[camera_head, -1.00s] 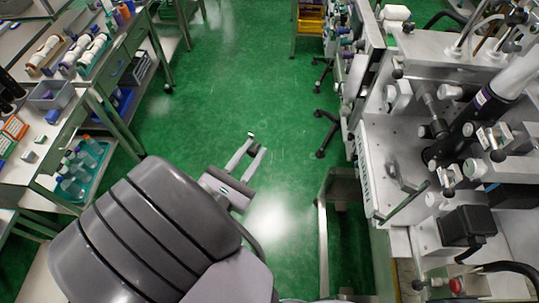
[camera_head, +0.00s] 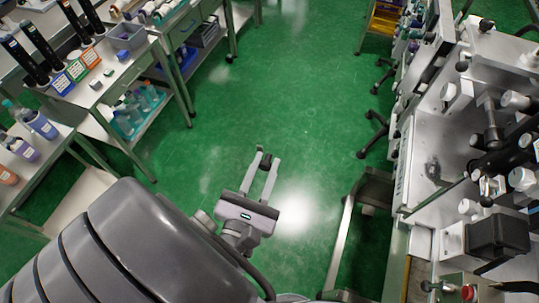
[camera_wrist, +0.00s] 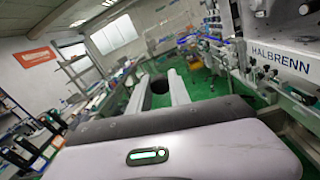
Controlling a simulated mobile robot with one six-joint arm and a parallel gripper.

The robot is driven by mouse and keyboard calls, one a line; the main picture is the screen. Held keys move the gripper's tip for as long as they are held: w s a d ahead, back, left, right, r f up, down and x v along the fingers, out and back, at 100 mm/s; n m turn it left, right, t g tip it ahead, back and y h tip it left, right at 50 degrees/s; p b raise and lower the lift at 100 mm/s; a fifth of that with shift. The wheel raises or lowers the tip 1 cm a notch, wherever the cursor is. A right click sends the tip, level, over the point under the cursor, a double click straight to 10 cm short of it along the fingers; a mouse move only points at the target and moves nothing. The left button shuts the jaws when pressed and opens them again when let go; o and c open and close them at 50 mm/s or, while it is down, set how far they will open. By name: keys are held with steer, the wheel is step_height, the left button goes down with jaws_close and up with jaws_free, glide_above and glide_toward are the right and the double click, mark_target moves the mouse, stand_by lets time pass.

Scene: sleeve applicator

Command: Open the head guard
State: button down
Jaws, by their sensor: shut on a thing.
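My gripper (camera_head: 265,165) is over the open green floor in the head view, left of the machine and apart from it. Its two fingers are closed on a small black cylinder (camera_head: 266,162). The cylinder also shows between the fingers in the wrist view (camera_wrist: 160,88). The sleeve applicator (camera_head: 450,200), a pale metal machine with dark knobs and rods, stands at the right. Its panel marked HALBRENN (camera_wrist: 282,58) shows at the right of the wrist view. I cannot tell which part is the head guard.
A metal frame (camera_head: 345,225) stands on the floor between my gripper and the machine. Workbenches (camera_head: 120,70) with bottles and dark tubes line the left. A cart with a yellow bin (camera_head: 384,22) is at the back. The green floor (camera_head: 285,90) between is clear.

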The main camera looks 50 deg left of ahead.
steer(key=c, duration=1.2)
jaws_free()
steer(key=shift+d, duration=0.1)
steer(key=v, duration=1.7)
steer(key=shift+s, duration=0.15)
